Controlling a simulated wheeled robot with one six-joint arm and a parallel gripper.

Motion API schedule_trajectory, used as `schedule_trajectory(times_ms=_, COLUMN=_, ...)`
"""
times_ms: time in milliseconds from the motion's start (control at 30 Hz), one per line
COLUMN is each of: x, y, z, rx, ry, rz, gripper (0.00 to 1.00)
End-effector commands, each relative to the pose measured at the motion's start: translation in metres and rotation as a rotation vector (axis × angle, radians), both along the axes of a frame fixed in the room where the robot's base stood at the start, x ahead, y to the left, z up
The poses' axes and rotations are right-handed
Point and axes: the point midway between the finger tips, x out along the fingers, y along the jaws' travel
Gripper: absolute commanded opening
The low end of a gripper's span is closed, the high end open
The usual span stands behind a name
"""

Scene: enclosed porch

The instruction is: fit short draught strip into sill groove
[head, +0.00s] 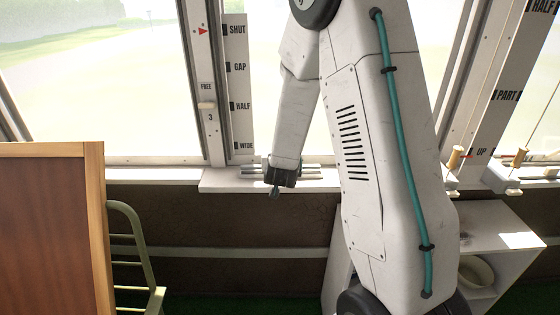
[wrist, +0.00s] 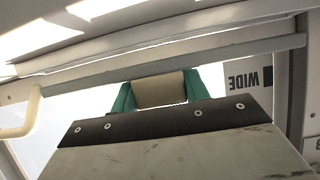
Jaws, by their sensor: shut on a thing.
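In the wrist view my gripper (wrist: 159,88) has two teal fingers closed on the sides of a short tan piece (wrist: 160,90), which I take for the short draught strip or its gripped part. A long thin grey bar (wrist: 235,51) runs across just beyond the fingertips, slightly tilted. I cannot tell whether the bar is joined to the tan piece. In the head view my gripper (head: 275,190) points down at the front edge of the white sill (head: 220,180). Low grey bars (head: 310,168) show on the sill on both sides of it. The groove itself is not clearly visible.
A window post carries a scale board (head: 238,85) marked SHUT to WIDE, close behind my gripper. A wooden panel (head: 50,230) and a green metal frame (head: 135,250) stand at left. A white shelf with a bowl (head: 478,270) is at right. Cords with wooden toggles (head: 455,158) hang at right.

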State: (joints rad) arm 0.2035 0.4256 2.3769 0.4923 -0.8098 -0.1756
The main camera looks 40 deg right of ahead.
Motion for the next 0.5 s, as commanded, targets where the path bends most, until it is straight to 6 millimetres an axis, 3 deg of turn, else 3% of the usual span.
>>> schedule_trajectory(times_ms=500, x=0.0006, y=0.0008, z=-0.0117, rx=0.000, ry=0.000, rz=0.001, gripper=0.22)
